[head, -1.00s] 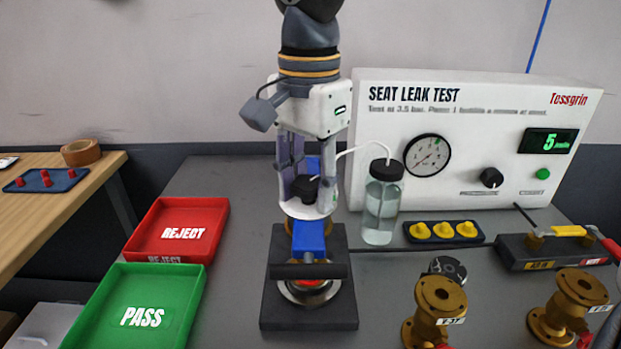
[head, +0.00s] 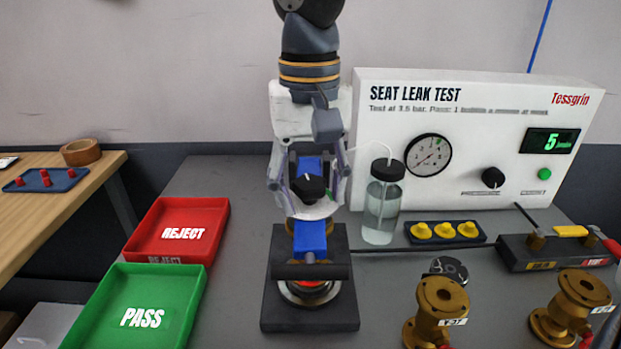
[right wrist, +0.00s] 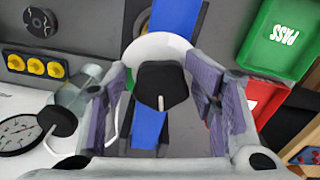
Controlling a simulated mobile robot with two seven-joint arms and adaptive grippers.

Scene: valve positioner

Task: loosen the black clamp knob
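The black clamp knob (head: 308,188) with a white mark sits on a light round part of the blue clamp fixture (head: 310,236). In the right wrist view, the knob (right wrist: 161,86) lies between the two purple-grey fingers. My right gripper (head: 315,185) points down around the knob. In the right wrist view, my right gripper (right wrist: 165,88) is open, with a visible gap between each finger and the knob. My left gripper is in neither view.
A bubble bottle (head: 382,205) stands close to the right of the gripper, before the white test panel (head: 470,140). Brass valves (head: 437,308) stand at front right. Red (head: 152,255) and green (head: 112,335) trays lie left. Bench top between trays and fixture is clear.

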